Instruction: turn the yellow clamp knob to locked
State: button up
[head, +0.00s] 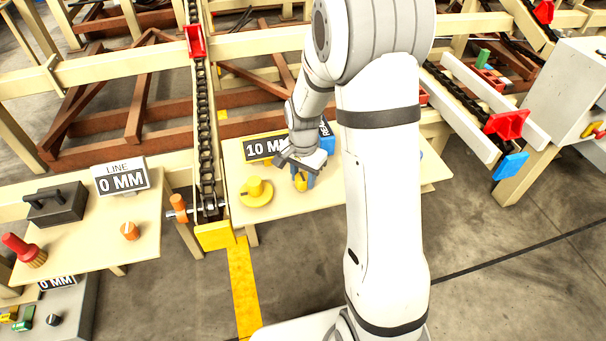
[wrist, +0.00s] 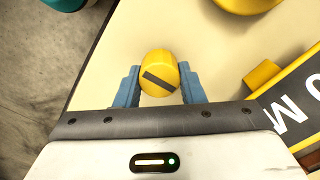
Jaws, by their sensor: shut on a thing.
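A yellow knob (wrist: 158,73) with a dark stripe across its top stands on the cream tabletop in the wrist view. The stripe runs slantwise, from upper left to lower right. My gripper (wrist: 159,71) has its two blue fingers on either side of the knob and is shut on it. In the head view, my gripper (head: 301,181) reaches down to the same yellow knob (head: 301,180), partly hidden by the fingers. I cannot read any locked mark beside the knob.
A larger yellow dial (head: 256,192) on a round base stands to the left, near the 10 MM sign (head: 263,148). A blue block (head: 327,135) is behind my gripper. A chain conveyor (head: 206,130) runs left of this table. The table's edge is close by.

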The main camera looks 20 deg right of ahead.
aim_at(303, 176)
jog(key=shift+m, duration=0.5)
jog(key=o, duration=1)
jog(key=shift+r+p, duration=0.95)
jog(key=shift+r, duration=2.95)
jog(key=s+r+n+t+p, duration=0.1)
jog(key=s+r+n+p, duration=0.2)
jog(key=r, duration=0.6)
jog(key=s+r+n+p, duration=0.4)
jog(key=s+r+p, duration=0.3)
jog(key=s+r, duration=0.2)
jog(key=s+r+n+t+p, duration=0.1)
jog(key=s+r+n+p, duration=0.2)
jog(key=s+r+p, duration=0.3)
jog(key=shift+s+r+t, duration=0.1)
jog(key=shift+s+r, duration=0.2)
jog(key=shift+r, duration=0.4)
jog(key=shift+s+r+t, duration=0.1)
jog(key=shift+s+r, duration=0.2)
jog(key=shift+r, duration=0.35)
jog(key=shift+s+r+t, duration=0.1)
jog(key=shift+s+r, duration=0.2)
jog(key=shift+r, duration=0.4)
